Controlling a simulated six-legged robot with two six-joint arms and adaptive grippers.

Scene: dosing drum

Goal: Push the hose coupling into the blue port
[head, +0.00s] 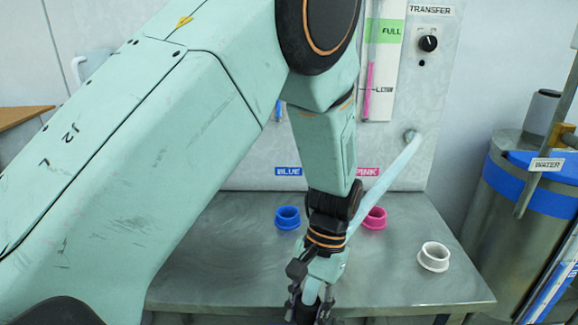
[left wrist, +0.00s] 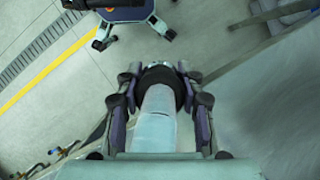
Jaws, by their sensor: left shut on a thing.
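The blue port (head: 287,217) is a blue ring on the steel bench below the BLUE label. My left gripper (head: 310,305) is low in the head view, at the bench's front edge, nearer the camera than the blue port and a little to its right. In the left wrist view the gripper (left wrist: 160,90) is shut on the hose coupling (left wrist: 163,78), a dark collar at the end of the pale hose (left wrist: 155,120). The hose (head: 385,183) runs from the wall panel down to the gripper. In the head view the coupling is mostly hidden. My right gripper is not in view.
A pink port (head: 374,218) and a white ring (head: 433,256) sit on the steel bench (head: 220,250) to the right. A steel drum (head: 495,205) with a blue band stands at the far right. Bare bench lies left of the blue port.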

